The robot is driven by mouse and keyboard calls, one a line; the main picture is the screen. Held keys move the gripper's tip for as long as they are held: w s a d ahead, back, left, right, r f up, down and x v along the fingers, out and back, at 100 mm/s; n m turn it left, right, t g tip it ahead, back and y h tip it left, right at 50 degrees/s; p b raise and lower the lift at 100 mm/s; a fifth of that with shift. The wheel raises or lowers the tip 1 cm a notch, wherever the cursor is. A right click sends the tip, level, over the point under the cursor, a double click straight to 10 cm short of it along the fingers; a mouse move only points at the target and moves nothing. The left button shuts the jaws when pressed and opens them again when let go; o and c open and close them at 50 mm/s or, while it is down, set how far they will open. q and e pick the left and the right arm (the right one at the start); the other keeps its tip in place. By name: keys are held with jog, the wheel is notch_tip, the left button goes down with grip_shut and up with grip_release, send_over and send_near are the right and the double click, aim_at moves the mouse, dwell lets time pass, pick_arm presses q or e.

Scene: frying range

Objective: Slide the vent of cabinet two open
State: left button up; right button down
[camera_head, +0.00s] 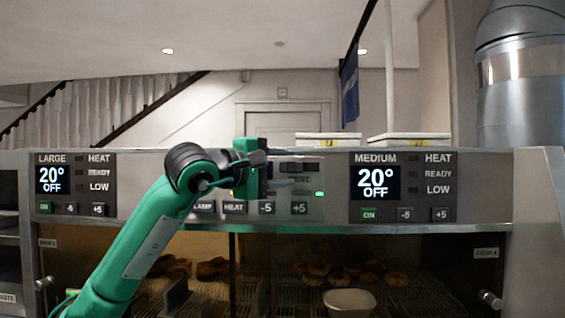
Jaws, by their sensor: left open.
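The front of the heated cabinet (335,207) spans the view, with a control panel along its top. No part of it is clearly marked as a vent or as cabinet two, so I cannot tell where the vent is. My left gripper (284,172) is open, in front of the middle control panel (317,210). Its dark fingers point right, one above the other, and no object shows between them. The gripper and its wrist hide part of this panel. I cannot tell whether the fingers touch it. My right gripper is out of view.
Display panels marked LARGE (51,179) and MEDIUM (376,182) flank the middle. Baked goods (340,276) and a pale container (349,302) show below the panels. Metal knobs (490,299) stick out low at both sides. A metal duct (520,75) stands at right.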

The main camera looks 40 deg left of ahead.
pick_arm(q)
jog(key=shift+w, duration=0.1)
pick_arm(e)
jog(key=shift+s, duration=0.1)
pick_arm(q)
grip_shut()
jog(key=w+d, duration=0.1)
jog(key=d, duration=0.1)
jog(key=w+d, duration=0.1)
jog(key=shift+w+d+p, duration=0.1)
jog(key=shift+d+p, duration=0.3)
jog(key=shift+a, duration=0.1)
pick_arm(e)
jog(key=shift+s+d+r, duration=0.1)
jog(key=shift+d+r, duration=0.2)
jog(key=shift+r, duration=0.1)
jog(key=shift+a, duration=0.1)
pick_arm(q)
grip_release()
jog(key=shift+w+d, duration=0.1)
jog(key=shift+d, duration=0.1)
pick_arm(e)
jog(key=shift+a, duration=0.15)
